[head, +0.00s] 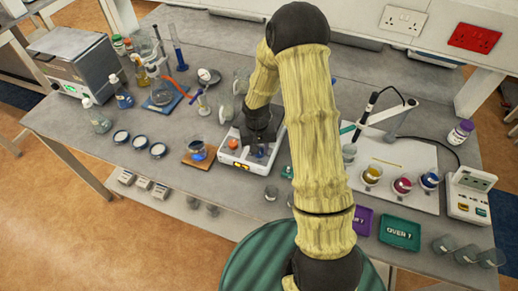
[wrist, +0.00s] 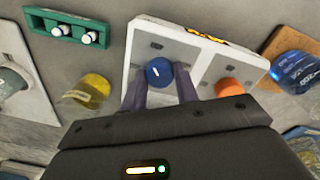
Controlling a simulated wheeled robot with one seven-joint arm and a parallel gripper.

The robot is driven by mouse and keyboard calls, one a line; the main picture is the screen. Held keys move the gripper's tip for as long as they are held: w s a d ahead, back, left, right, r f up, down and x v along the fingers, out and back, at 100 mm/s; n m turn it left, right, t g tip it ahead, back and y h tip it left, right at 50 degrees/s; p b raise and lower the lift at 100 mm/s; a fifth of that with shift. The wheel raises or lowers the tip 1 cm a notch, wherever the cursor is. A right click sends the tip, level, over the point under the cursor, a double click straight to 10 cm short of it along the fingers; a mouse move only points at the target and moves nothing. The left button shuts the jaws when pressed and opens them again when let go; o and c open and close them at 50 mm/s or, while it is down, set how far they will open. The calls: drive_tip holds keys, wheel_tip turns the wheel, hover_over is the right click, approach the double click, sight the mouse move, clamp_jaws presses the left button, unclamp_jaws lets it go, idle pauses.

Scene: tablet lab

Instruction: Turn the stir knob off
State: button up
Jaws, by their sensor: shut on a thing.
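A white two-knob unit (head: 244,163) stands mid-bench, with a lit orange display on its front edge; it also shows in the wrist view (wrist: 136,62). A blue knob (wrist: 159,71) with a short white mark sits on one panel of its top. An orange knob (wrist: 229,89) sits on the other panel; it also shows in the head view (head: 233,143). I cannot read which knob is labelled stir. My gripper (wrist: 160,86) is shut on the blue knob, one finger on each side. In the head view my gripper (head: 260,140) partly covers the unit.
A beaker of blue liquid (head: 197,150) stands on a wooden board left of the unit. A small green rack (wrist: 68,26) with white-capped vials and a yellow beaker (wrist: 92,89) are close on the other side. Glassware crowds the bench behind. Cups (head: 371,175) stand on a white board at right.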

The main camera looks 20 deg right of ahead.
drive_tip(key=n, duration=0.4)
drive_tip(key=shift+n, duration=0.3)
drive_tip(key=n, duration=0.3)
drive_tip(key=shift+r+n, duration=0.1)
drive_tip(key=shift+n, duration=0.3)
drive_tip(key=n, duration=0.3)
drive_tip(key=shift+n+p, duration=0.3)
drive_tip(key=n+p, duration=0.1)
drive_tip(key=n, duration=0.2)
drive_tip(key=shift+n+t, duration=0.3)
drive_tip(key=n+p, duration=0.3)
drive_tip(key=n, duration=0.3)
drive_tip(key=shift+d+r+y, duration=0.1)
drive_tip(key=shift+y, duration=0.2)
drive_tip(key=n+p, duration=0.2)
drive_tip(key=n, duration=0.1)
drive_tip(key=shift+n, duration=0.4)
drive_tip(key=shift+n+p, duration=0.8)
drive_tip(key=shift+n, duration=0.5)
drive_tip(key=shift+w, duration=0.1)
drive_tip(key=o, duration=1)
